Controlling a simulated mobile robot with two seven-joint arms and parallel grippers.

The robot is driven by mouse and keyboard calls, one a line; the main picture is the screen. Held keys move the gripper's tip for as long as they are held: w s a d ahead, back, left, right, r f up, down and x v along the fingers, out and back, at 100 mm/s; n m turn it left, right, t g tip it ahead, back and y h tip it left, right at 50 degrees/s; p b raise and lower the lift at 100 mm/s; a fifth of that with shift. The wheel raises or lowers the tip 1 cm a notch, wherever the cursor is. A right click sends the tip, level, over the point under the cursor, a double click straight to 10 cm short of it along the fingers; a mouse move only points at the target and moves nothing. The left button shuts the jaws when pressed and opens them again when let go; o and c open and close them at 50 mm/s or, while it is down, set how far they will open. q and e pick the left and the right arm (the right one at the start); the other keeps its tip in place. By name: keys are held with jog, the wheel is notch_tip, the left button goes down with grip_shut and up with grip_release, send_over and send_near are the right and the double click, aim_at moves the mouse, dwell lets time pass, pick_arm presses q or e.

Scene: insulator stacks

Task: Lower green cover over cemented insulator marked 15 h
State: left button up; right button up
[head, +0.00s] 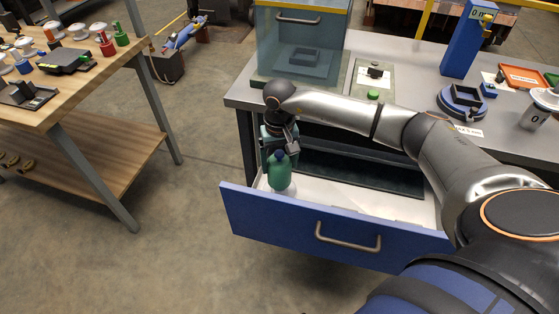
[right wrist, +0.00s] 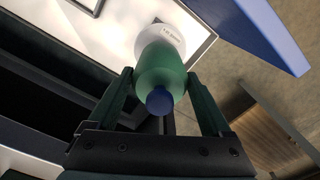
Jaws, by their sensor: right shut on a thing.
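The green cover (head: 279,172) is a bottle-shaped cap, upright at the left end of the open blue drawer (head: 330,235). My right gripper (head: 279,150) is shut on it from above. In the right wrist view, the cover (right wrist: 162,68) sits between the two fingers (right wrist: 162,92), its blue knob (right wrist: 159,101) towards the camera. A white round insulator (right wrist: 160,35) shows at the cover's far end, with a small label too small to read for sure. In the head view, white shows just below the cover. I cannot tell whether cover and insulator touch. My left gripper is not in view.
The drawer's front panel stands close in front of the cover. A grey bench (head: 405,60) is above, with a clear blue-tinted case (head: 300,45) and a blue stand (head: 466,40). A wooden table (head: 95,75) with several insulators is at left. Open floor lies between.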

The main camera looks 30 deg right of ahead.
jog(key=shift+f+b, duration=0.55)
jog(key=shift+f, duration=0.4)
jog(key=shift+f+b, duration=0.55)
jog(key=shift+f, duration=0.05)
jog(key=shift+f+b, duration=0.5)
jog(key=shift+f, duration=0.1)
jog(key=o, duration=1.2)
jog(key=shift+c, duration=0.2)
jog(key=shift+r, duration=0.1)
notch_tip(320, 180, up, 12)
jog(key=shift+r+p, duration=0.2)
jog(key=shift+p, duration=0.4)
